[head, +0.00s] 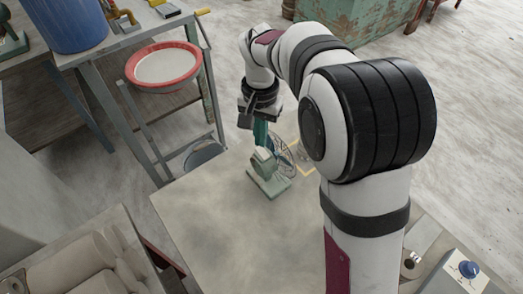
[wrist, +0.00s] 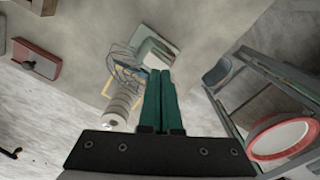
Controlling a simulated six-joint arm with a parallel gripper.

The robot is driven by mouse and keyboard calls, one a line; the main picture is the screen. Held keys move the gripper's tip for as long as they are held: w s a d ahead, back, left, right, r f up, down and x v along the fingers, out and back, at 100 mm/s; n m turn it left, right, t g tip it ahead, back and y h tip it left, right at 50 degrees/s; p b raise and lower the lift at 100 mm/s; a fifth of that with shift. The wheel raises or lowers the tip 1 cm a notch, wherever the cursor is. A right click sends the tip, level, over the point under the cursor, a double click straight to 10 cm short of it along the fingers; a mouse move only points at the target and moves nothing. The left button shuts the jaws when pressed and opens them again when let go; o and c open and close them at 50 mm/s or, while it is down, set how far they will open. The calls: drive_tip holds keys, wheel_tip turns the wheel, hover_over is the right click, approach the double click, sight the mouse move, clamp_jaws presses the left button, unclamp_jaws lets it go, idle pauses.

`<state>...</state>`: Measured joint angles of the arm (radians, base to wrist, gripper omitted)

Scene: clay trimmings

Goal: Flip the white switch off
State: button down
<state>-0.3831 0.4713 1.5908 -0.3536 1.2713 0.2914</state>
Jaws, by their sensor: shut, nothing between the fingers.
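A small fan-like device with a pale green base (head: 268,184) and a wire cage (head: 284,154) stands near the far edge of the table. In the wrist view its pale green base (wrist: 158,45) shows just past my fingertips, with the wire cage (wrist: 124,72) to the left. I cannot make out a white switch on it; my fingers may hide part of it. My gripper (head: 261,143) points down over the device with its teal fingers together and empty. In the wrist view the fingers (wrist: 160,75) reach towards the base; I cannot tell whether they touch it.
A control box with a blue knob (head: 468,269) sits at the lower right. A red-rimmed basin (head: 163,66) stands on a metal frame at the left, near a blue bucket (head: 66,22). A tray of clay pieces (head: 75,262) is at lower left. The table's (head: 215,225) near middle is clear.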

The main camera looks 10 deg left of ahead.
sight(261, 150)
drive_tip(key=shift+f, duration=1.1)
idle(0.3)
drive_tip(key=shift+r, duration=3.55)
drive_tip(key=s+d+r+m+y, duration=0.1)
drive_tip(key=s+d, duration=0.4)
drive_tip(key=s, duration=0.3)
drive_tip(key=s+d+r+m, duration=0.1)
drive_tip(key=s+d, duration=0.5)
drive_tip(key=s, duration=0.3)
drive_tip(key=s+d+f, duration=0.1)
drive_tip(key=s+f, duration=0.2)
drive_tip(key=s, duration=0.6)
drive_tip(key=shift+s+d+f+m+y, duration=0.2)
drive_tip(key=shift+s+m+y, duration=0.1)
drive_tip(key=shift+y, duration=0.1)
